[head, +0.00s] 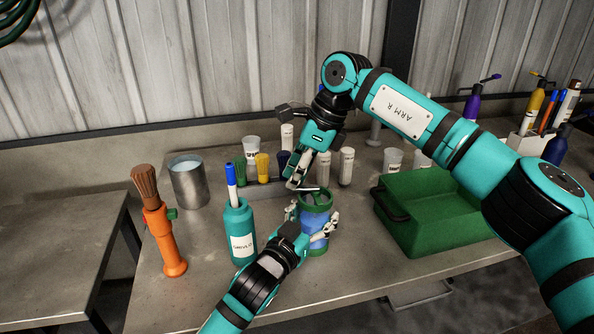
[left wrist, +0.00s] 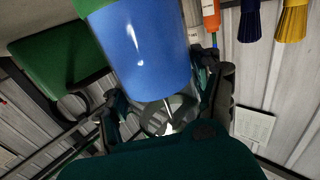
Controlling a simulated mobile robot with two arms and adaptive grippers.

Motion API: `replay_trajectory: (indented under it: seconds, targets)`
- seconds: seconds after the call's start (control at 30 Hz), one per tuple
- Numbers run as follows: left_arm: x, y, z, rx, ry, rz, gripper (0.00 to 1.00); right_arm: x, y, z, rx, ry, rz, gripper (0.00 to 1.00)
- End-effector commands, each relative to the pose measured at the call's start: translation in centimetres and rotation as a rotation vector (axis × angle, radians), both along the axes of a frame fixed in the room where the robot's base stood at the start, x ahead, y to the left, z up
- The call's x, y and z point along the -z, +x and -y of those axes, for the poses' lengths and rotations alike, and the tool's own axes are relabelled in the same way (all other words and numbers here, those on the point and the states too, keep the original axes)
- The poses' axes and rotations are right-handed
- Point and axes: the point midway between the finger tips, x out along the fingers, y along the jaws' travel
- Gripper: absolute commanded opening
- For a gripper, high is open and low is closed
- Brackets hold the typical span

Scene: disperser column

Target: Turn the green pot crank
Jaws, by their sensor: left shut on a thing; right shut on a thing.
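The green pot (head: 315,199) stands upright near the middle of the bench; it has a green top and a blue band around its body. Its body also fills the upper middle of the left wrist view (left wrist: 145,60). My left gripper (head: 313,216) is shut on the pot's body, one finger on each side. The crank (head: 307,189) is a small metal handle on top of the pot. My right gripper (head: 293,185) comes down from above and is shut on the crank, partly hiding it.
A teal bottle with a blue marker (head: 239,230) stands close left of the pot. Further left are an orange brush holder (head: 168,240) and a metal can (head: 189,185). A green bin (head: 435,232) is on the right. Several small jars and brushes stand behind.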

Motion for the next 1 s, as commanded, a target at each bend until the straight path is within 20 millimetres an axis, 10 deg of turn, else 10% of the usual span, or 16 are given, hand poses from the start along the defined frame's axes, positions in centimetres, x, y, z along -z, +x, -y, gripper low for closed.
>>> replay_trajectory:
  seconds: [1.0]
  targets:
    - [0.1, 0.1, -0.2, -0.004, 0.001, -0.002, 0.19, 0.0, -2.8, 1.9, -0.883, -0.002, -0.001, 0.00]
